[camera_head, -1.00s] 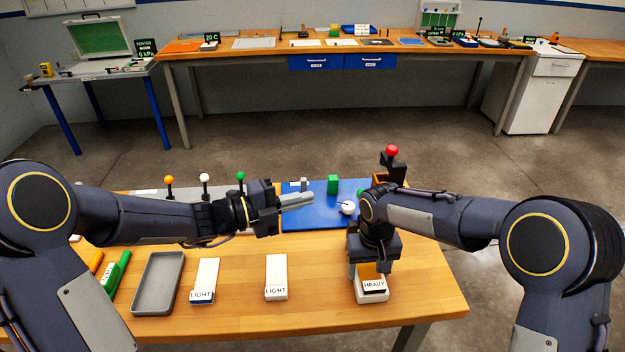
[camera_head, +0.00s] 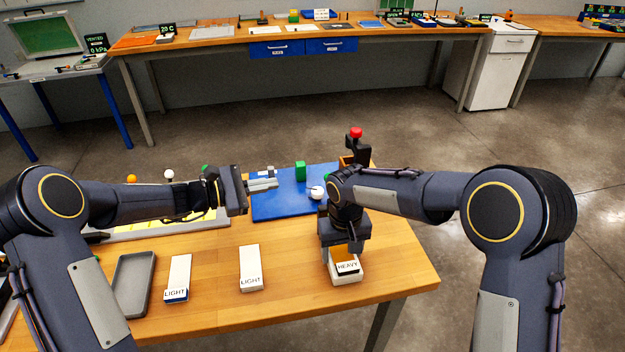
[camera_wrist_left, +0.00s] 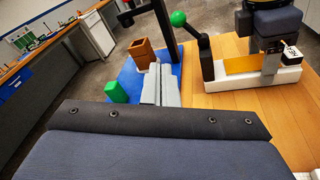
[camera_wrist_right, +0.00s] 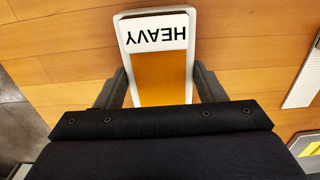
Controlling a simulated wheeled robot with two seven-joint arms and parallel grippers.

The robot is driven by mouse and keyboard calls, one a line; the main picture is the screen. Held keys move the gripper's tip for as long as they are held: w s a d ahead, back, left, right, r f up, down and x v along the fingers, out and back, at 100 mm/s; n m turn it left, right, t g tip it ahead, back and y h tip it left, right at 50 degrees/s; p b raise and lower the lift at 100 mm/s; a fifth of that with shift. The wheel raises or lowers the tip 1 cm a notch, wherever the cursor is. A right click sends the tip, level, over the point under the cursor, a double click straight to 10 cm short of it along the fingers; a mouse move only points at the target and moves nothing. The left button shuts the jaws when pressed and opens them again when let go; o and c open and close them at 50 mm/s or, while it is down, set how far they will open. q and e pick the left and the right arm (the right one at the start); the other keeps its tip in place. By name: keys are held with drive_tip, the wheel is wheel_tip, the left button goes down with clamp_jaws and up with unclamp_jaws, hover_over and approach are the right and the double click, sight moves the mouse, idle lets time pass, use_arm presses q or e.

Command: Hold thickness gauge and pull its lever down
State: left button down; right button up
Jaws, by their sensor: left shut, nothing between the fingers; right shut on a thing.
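The thickness gauge appears to be the white base (camera_head: 345,281) labelled HEAVY, with an orange pad (camera_wrist_right: 160,80). In the left wrist view its black upright (camera_wrist_left: 208,62) carries a lever with a green ball (camera_wrist_left: 178,18). My right gripper (camera_head: 342,250) points down and is shut on the gauge, one finger on each side in the right wrist view (camera_wrist_right: 162,88). My left gripper (camera_head: 276,183) is shut and empty over the blue mat, left of the gauge's lever end. Its closed fingers show in the left wrist view (camera_wrist_left: 160,85).
The blue mat (camera_head: 275,208) holds a green block (camera_head: 300,171) and a white round thing (camera_head: 316,193). A red-knobbed black post (camera_head: 355,145) stands behind. Two white LIGHT pieces (camera_head: 178,272) (camera_head: 250,266) and a grey tray (camera_head: 132,285) lie in front. Bare wood separates them.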

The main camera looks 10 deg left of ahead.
use_arm(q)
drive_tip(key=w+d+f+m, duration=0.1)
drive_tip(key=w+d+m, duration=0.3)
drive_tip(key=d, duration=0.6)
drive_tip(key=shift+d+m+g, duration=0.3)
drive_tip(key=shift+d+m, duration=0.1)
drive_tip(key=shift+m, duration=0.5)
